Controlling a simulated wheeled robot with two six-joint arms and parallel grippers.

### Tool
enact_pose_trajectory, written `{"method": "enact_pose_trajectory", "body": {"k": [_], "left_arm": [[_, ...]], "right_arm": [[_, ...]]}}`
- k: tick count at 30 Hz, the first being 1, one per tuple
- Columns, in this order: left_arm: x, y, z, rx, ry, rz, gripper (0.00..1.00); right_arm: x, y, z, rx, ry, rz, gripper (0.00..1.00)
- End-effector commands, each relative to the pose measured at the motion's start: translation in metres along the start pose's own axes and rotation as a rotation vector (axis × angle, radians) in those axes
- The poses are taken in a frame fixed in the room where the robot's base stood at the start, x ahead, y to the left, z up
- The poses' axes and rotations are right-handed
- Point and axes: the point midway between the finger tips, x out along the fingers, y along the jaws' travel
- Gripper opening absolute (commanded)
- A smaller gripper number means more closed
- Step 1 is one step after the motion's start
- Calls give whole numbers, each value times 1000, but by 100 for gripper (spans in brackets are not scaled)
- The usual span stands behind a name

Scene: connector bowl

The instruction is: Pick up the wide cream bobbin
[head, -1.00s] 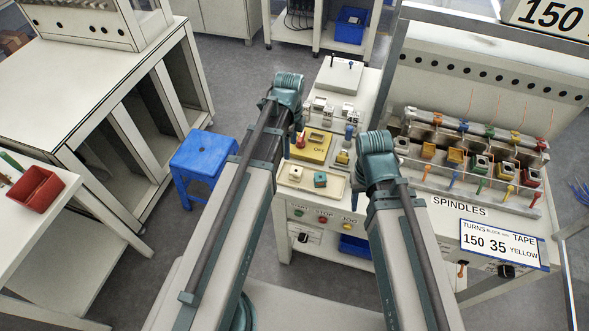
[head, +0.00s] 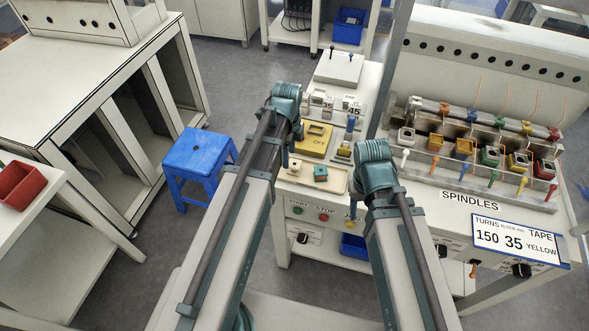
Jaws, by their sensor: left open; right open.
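A small cream bobbin (head: 295,166) and a teal one (head: 320,173) stand in a shallow cream tray (head: 338,187) at the front of the bench. More pale bobbins (head: 318,97) stand farther back, by the number labels 35 and 45. I cannot tell which pale one is the wide cream bobbin. My two arms reach up the picture toward the bench, the left one beside the tray, the right one between tray and spindles. Both gripper ends are hidden behind my arms.
A spindle rack (head: 480,178) with coloured bobbins and levers stands right. A sign (head: 514,241) reads 150 35 yellow. A blue stool (head: 197,156) stands left, with open floor around it. A red bin (head: 17,186) is far left.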

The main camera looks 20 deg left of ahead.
Motion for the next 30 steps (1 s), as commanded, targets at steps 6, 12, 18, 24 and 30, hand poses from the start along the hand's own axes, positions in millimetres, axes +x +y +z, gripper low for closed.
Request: {"method": "enact_pose_trajectory", "body": {"k": [6, 12, 18, 24, 30], "left_arm": [[22, -2, -2, 0, 0, 0, 65], [47, -3, -4, 0, 0, 0, 65], [52, -3, -4, 0, 0, 0, 65], [50, -3, -4, 0, 0, 0, 56], [50, -3, -4, 0, 0, 0, 20]], "right_arm": [[22, -2, -1, 0, 0, 0, 50], [47, -4, -3, 0, 0, 0, 50], [51, -5, -3, 0, 0, 0, 50], [50, -5, -3, 0, 0, 0, 50], [50, -5, -3, 0, 0, 0, 50]]}}
